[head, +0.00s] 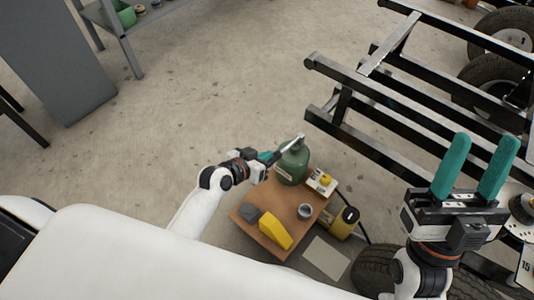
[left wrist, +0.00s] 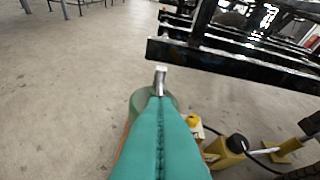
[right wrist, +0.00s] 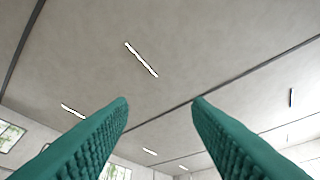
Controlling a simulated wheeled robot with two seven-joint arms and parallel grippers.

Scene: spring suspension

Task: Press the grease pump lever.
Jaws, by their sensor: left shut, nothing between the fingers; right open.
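The green grease pump (head: 292,163) stands at the far edge of a small brown board, with a pale metal lever (head: 297,140) on its top. In the left wrist view the lever (left wrist: 160,80) shows just beyond the fingertips, with the green pump body (left wrist: 140,101) below, partly hidden by the fingers. My left gripper (head: 273,157) is shut and empty, its tips close to the pump's top; I cannot tell whether they touch the lever. My right gripper (head: 474,168) is open and empty, pointing up at the right; the right wrist view shows only ceiling between its fingers.
The brown board (head: 246,214) also holds a yellow object (head: 275,232), a grey block (head: 251,213), a small cup (head: 305,211) and a white-and-yellow box (head: 321,182). A yellow canister (head: 345,222) stands beside it. A black metal frame (head: 375,90) lies behind and right.

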